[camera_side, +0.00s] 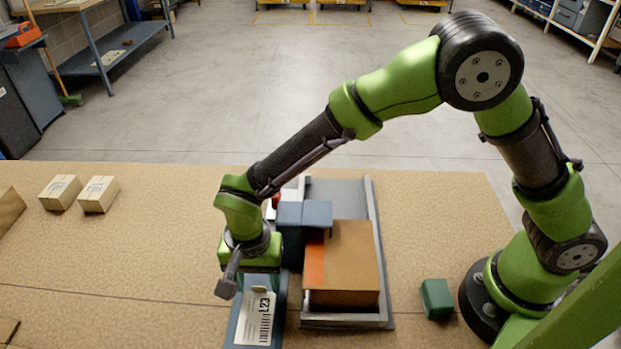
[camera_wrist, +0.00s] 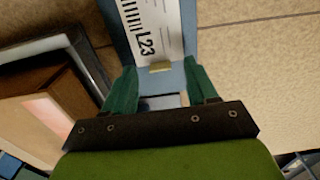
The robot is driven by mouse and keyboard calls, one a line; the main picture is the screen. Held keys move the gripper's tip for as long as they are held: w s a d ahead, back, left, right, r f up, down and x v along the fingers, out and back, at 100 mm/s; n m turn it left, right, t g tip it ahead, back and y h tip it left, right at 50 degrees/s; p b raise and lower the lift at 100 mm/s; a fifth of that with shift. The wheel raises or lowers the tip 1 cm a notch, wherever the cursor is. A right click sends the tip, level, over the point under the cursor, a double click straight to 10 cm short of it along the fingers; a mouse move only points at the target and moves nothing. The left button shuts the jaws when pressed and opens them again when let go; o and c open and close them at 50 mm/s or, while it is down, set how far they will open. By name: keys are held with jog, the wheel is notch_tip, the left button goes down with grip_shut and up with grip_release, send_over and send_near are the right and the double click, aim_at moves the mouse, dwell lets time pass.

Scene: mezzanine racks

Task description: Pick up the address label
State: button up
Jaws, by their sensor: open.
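The address label (camera_side: 256,318) is white with a barcode and "L23" printed on it. It lies on a narrow blue holder (camera_side: 280,308) at the front of the table. The label also shows at the top of the wrist view (camera_wrist: 152,28), with a small tan tab (camera_wrist: 160,67) at its near end. My gripper (camera_wrist: 160,80) is open, its two green fingers apart on either side of the holder's near end. Nothing is held between them. In the side view my wrist stands over the far end of the holder and hides that part and most of the fingers.
A brown box (camera_side: 348,262) with an orange strip sits in a grey tray (camera_side: 374,215) just right of the holder. Blue-grey blocks (camera_side: 304,215) stand behind it. A green block (camera_side: 436,298) is further right. Two small cartons (camera_side: 98,194) are at left; the table between is clear.

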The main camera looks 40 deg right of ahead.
jog(key=shift+f, duration=0.55)
jog(key=c, duration=0.9)
jog(key=shift+r, duration=0.1)
